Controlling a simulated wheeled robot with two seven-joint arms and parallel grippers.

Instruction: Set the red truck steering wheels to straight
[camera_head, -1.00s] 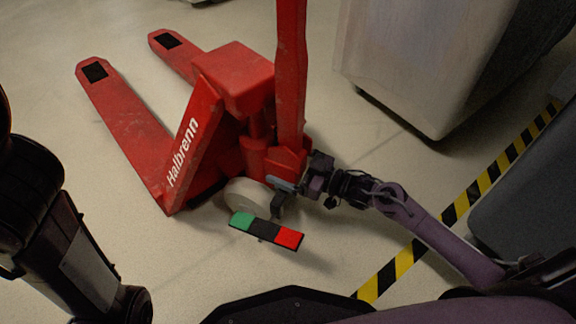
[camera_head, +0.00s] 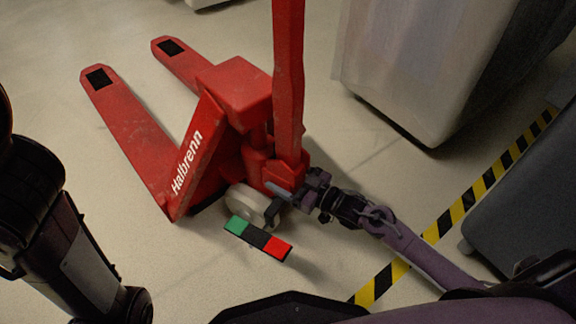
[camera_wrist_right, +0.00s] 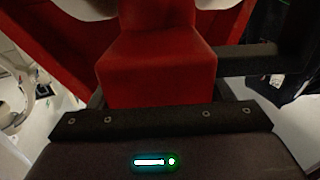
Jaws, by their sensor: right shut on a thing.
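The red truck (camera_head: 186,165) is a pallet truck whose two forks point to the upper left in the head view. Its upright red handle column (camera_head: 288,80) rises from the base. The pale steering wheel (camera_head: 246,202) sits under the front, partly hidden. A green, black and red bar (camera_head: 258,238) beside it slants down to the right, not parallel with the line across the fork tips. My right gripper (camera_head: 276,198) is shut at the column's foot. In the right wrist view, a red block (camera_wrist_right: 157,70) lies between its dark fingers. My left gripper is out of view.
A grey covered cart (camera_head: 420,70) stands at the upper right and another grey cart (camera_head: 530,195) at the right edge. Yellow-black floor tape (camera_head: 440,225) runs diagonally between them. The floor left of the forks is clear.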

